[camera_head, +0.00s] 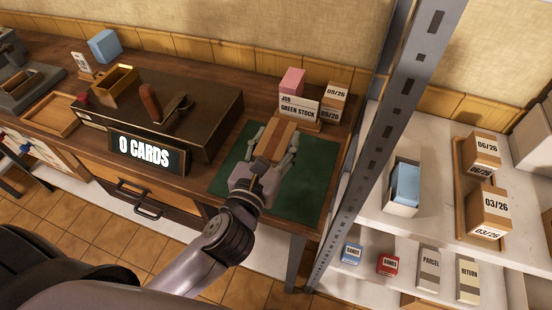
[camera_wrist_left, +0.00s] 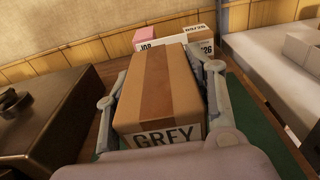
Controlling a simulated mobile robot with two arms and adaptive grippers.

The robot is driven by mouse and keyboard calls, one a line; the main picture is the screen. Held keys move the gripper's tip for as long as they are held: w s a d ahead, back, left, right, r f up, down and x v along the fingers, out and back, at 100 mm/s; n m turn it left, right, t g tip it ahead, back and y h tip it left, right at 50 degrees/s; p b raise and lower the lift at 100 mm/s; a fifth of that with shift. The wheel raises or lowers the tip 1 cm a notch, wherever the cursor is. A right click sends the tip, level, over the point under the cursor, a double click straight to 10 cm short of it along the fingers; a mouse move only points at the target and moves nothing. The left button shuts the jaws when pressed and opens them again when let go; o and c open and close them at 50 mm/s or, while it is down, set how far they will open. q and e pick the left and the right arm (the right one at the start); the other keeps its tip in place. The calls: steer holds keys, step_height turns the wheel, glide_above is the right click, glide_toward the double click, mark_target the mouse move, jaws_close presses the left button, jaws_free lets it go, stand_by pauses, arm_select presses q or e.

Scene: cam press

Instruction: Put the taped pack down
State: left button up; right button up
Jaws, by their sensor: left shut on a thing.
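The taped pack (camera_head: 277,138) is a brown cardboard box with a darker tape strip along its top. In the left wrist view the pack (camera_wrist_left: 160,90) shows a label reading GREY on its near end. My left gripper (camera_head: 272,150) is shut on the pack, one finger along each side. The pack is over the green mat (camera_head: 305,190) on the wooden bench. I cannot tell whether its underside touches the mat. My right gripper is not in view.
The dark press (camera_head: 205,120) with a "0 CARDS" display (camera_head: 145,152) stands left of the mat. A metal rack post (camera_head: 385,120) rises at the right. The mat's front is clear.

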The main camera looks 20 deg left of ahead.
arm_select(q)
step_height(320, 180, down, 5)
steer(key=shift+r+b, duration=0.2)
steer(key=shift+b, duration=0.55)
steer(key=shift+r, duration=0.1)
steer(key=shift+f+b, duration=0.3)
steer(key=shift+f, duration=0.35)
steer(key=o, duration=0.9)
steer(key=shift+c, duration=0.2)
steer(key=o, duration=0.5)
steer(key=shift+s+f, duration=0.1)
steer(key=shift+f, duration=0.1)
